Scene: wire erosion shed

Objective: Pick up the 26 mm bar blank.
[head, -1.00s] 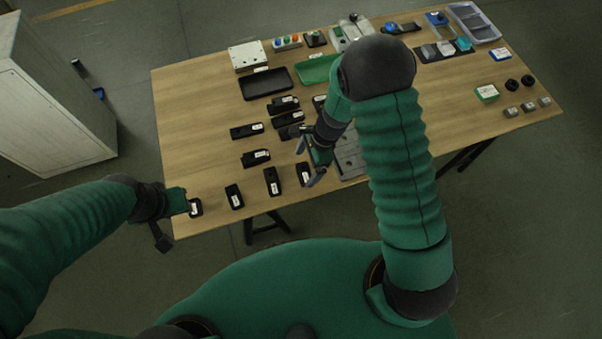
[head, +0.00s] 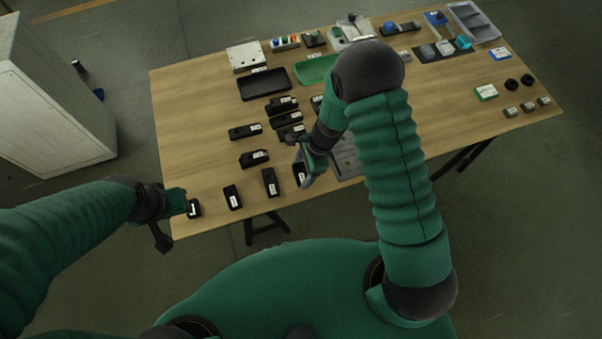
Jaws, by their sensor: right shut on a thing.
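Several black labelled blocks, such as this one (head: 270,182), lie on the near left part of the table; their labels are too small to read. My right gripper (head: 304,165) is low over the black block (head: 298,174) at the right end of the near row and partly covers it. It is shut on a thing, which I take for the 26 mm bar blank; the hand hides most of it. My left gripper (head: 172,218) is at the table's near left corner, beside another black block (head: 194,208); its jaw opening is not clear.
A black tray (head: 264,85) and a green tray (head: 314,71) lie farther back. A grey plate (head: 346,160) is right of my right gripper, partly behind the arm. Small blocks and boxes stand at the right.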

